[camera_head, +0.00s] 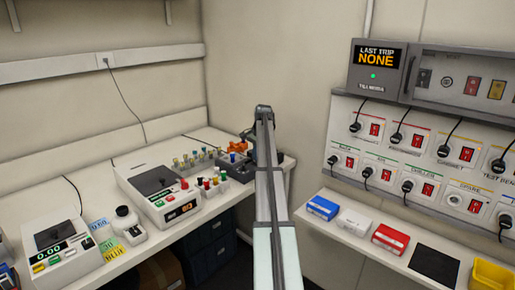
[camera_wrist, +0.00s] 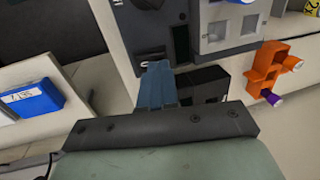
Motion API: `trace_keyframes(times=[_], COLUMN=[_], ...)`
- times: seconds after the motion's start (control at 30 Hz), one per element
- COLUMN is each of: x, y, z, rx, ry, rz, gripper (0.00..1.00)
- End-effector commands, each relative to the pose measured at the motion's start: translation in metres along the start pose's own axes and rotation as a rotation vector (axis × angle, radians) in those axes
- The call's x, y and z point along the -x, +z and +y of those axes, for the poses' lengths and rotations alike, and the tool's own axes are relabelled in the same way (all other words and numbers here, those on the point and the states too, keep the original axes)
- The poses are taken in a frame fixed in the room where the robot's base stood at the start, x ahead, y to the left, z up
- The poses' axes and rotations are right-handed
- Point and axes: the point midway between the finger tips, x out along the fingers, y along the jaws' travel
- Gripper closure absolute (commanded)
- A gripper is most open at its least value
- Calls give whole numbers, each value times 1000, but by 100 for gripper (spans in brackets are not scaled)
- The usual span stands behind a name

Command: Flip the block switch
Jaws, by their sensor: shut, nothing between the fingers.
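A dark grey device (camera_wrist: 148,32) with a light grey block (camera_wrist: 228,24) stands at the top of the wrist view. In the head view the device is mostly hidden behind my arm. My gripper (camera_wrist: 157,68) is shut and empty, its blue fingertips over the device's near edge in the wrist view. I cannot tell whether they touch it. A small white mark on the device shows just above the fingertips. No switch can be made out clearly, so its position cannot be told. My arm hides the gripper in the head view.
An orange rack (camera_wrist: 268,68) with a purple-ended tube is right of the device. A blue box (camera_wrist: 32,98) lies on the shelf at left. The bench also holds a white instrument (camera_head: 160,190) and several coloured tubes. Labelled sockets with red switches (camera_head: 375,130) line the right wall.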

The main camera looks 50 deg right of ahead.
Motion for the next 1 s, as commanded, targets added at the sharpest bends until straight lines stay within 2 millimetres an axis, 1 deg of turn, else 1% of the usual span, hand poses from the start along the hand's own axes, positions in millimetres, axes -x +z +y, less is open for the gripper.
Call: trace_keyframes(times=[0.13,0.53,0.7,0.77,1.0], x=[-8,-10,-22,-24,-27], y=[0,0,0,0,1], z=[0,0,-6,-9,-7], rx=[0,0,0,0,1], ry=[0,0,1,1,1], rz=[0,0,-2,-2,-5], gripper=[100,100,100,100,100])
